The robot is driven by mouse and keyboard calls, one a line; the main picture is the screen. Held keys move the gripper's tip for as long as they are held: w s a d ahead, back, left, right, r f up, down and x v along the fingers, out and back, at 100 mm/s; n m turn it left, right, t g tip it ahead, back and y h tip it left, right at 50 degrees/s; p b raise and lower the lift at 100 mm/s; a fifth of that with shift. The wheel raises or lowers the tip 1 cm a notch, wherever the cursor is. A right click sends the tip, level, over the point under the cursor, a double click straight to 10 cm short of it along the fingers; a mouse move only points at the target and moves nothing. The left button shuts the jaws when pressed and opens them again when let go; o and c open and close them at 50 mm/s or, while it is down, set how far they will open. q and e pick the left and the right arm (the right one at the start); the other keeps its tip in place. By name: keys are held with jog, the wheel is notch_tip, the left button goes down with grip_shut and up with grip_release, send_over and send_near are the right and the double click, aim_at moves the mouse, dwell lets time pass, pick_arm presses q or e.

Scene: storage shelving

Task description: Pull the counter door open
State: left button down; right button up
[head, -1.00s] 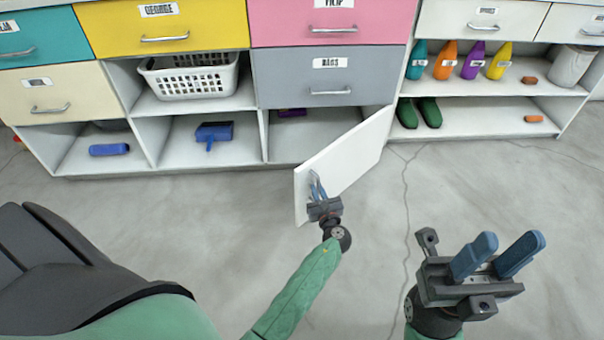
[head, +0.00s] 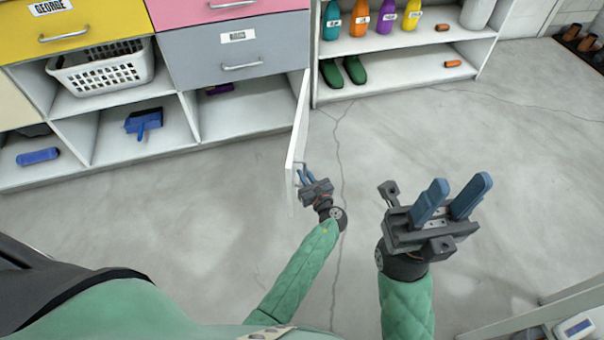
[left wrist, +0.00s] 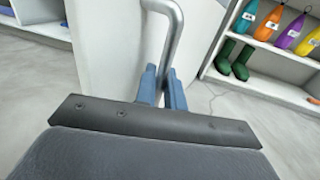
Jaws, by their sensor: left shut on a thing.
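The white counter door (head: 300,130) stands swung wide open in the head view, seen nearly edge-on and hinged at the right side of the lower compartment (head: 235,110). My left gripper (head: 308,178) is at the door's free end, shut on the metal door handle. The left wrist view shows the handle (left wrist: 177,30) running down between the blue fingers, with the door face (left wrist: 120,50) behind it. The exact finger contact is partly hidden. My right gripper (head: 450,200) is open and empty above the floor, right of the door.
A grey drawer (head: 238,50) sits above the open compartment. A white basket (head: 103,70) and a blue dustpan (head: 144,122) lie in compartments to the left. Green boots (head: 343,72) and bottles stand on shelves at right. The floor around the door is clear.

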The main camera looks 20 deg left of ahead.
pick_arm(q)
jog(key=c, duration=1.6)
grip_release()
jog(key=shift+c, duration=0.2)
jog(key=p+v, duration=0.1)
jog(key=v, duration=0.6)
jog(key=shift+s+d, duration=0.25)
